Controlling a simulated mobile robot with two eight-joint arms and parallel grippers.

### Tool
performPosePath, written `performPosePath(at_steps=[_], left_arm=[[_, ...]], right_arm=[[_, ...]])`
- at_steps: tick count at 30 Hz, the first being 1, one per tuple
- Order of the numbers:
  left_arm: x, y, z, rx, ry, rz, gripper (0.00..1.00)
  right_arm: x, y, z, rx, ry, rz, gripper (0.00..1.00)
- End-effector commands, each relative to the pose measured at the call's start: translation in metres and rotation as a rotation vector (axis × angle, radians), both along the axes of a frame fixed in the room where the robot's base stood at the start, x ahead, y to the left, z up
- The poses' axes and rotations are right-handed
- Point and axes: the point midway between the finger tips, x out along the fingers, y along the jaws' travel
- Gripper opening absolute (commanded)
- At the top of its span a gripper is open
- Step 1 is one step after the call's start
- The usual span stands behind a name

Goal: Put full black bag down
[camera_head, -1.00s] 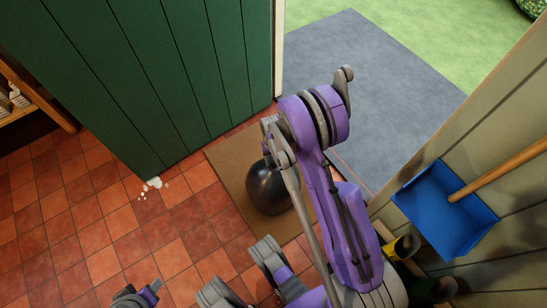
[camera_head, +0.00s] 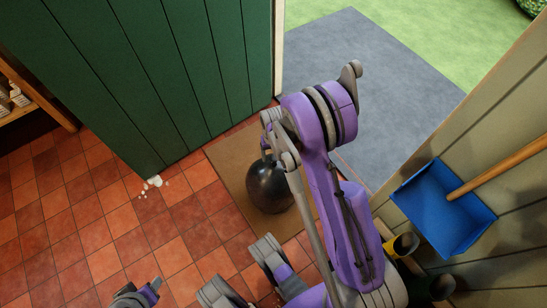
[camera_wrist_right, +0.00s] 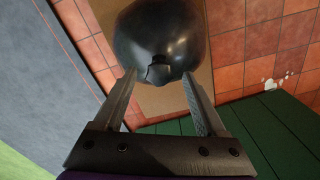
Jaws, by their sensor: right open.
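The full black bag (camera_head: 270,186) is a round, shiny black bundle on the brown mat (camera_head: 228,172) in the doorway. It also shows in the right wrist view (camera_wrist_right: 165,38), with its gathered neck towards the gripper. My right gripper (camera_wrist_right: 163,82) is open, its two fingers on either side of the bag's neck; I cannot tell whether they touch it. In the head view the right gripper (camera_head: 268,140) is just above the bag, partly hidden by my purple arm. My left gripper (camera_head: 150,292) is at the bottom edge, mostly out of frame.
A green plank door (camera_head: 150,70) stands at the left of the mat, with white bits (camera_head: 152,182) on the tiles by its lower corner. A blue dustpan (camera_head: 440,215) is by the plank wall at right. Red floor tiles (camera_head: 110,225) are clear at left.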

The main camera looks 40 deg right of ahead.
Motion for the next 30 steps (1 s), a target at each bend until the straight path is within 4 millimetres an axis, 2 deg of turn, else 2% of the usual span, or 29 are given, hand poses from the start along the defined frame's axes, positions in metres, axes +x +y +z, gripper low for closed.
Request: performPosePath(at_steps=[1,3,9,17,20,23,30], left_arm=[[-0.001,0.000,0.004,0.000,0.000,0.000,0.50],[-0.002,0.000,0.008,0.000,0.000,0.000,0.50],[-0.003,0.000,0.018,0.000,-0.001,0.000,0.50],[-0.004,0.000,0.023,0.000,-0.002,0.000,0.50],[-0.004,0.000,0.023,0.000,-0.002,0.000,0.50],[-0.004,0.000,0.023,0.000,-0.002,0.000,0.50],[-0.004,0.000,0.023,0.000,-0.002,0.000,0.50]], right_arm=[[-0.001,0.000,0.014,0.000,0.000,0.000,0.73],[-0.001,0.000,0.031,0.000,0.000,0.000,0.73],[-0.001,0.000,0.069,0.000,0.000,0.000,0.73],[-0.001,0.003,0.094,-0.001,-0.004,0.006,0.73],[-0.005,0.013,0.110,-0.006,-0.019,0.031,0.73],[-0.014,0.033,0.135,-0.017,-0.049,0.076,0.73],[-0.054,0.086,0.196,-0.046,-0.147,0.213,0.73]])
